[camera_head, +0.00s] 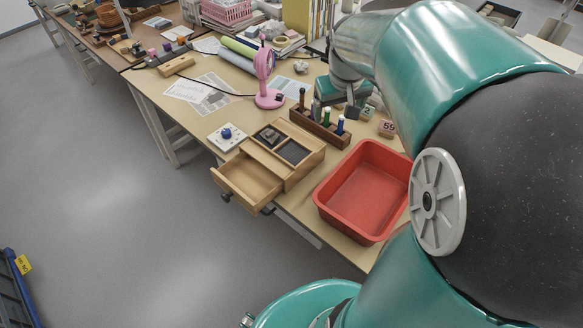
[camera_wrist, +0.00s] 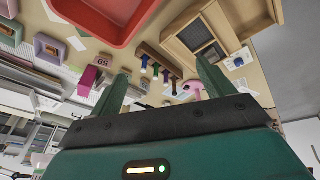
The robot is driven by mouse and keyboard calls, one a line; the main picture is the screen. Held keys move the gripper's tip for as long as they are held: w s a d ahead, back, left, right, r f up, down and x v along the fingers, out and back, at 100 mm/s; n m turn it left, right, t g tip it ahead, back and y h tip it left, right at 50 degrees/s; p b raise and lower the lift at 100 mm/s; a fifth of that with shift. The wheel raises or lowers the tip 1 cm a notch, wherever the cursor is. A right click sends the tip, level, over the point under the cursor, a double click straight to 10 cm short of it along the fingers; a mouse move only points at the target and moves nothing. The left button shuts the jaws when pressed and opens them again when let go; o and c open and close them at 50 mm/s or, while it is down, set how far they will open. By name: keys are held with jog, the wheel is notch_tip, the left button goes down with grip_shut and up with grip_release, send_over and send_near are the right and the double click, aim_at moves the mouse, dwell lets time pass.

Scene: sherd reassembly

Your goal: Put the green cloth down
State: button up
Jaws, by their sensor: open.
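I cannot make out a green cloth in either view. My gripper is open in the wrist view (camera_wrist: 162,72), its two green fingers spread wide apart with nothing held between them. In the head view my gripper hangs over the table's right part, behind the wooden rack, partly hidden by my own arm; its fingertips are not clear there. A long green roll (camera_head: 238,46) lies at the back of the table; I cannot tell whether it is cloth or paper.
A red tray (camera_head: 338,214) stands at the table's front right, empty. Beside it are a wooden box with an open drawer (camera_head: 247,186) and a wooden rack (camera_head: 318,128) with several bottles. Papers (camera_head: 203,90) lie flat to the left.

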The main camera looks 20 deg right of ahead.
jog(key=s+a+r+n+t+y, duration=0.1)
jog(key=s+a+r+t, duration=0.1)
jog(key=s+a, duration=1.2)
jog(key=a, duration=0.4)
jog(key=shift+r+n+y, duration=0.35)
jog(key=shift+n+y, duration=0.05)
jog(key=c, duration=1)
jog(key=shift+w+a, duration=0.1)
jog(key=shift+a, duration=0.05)
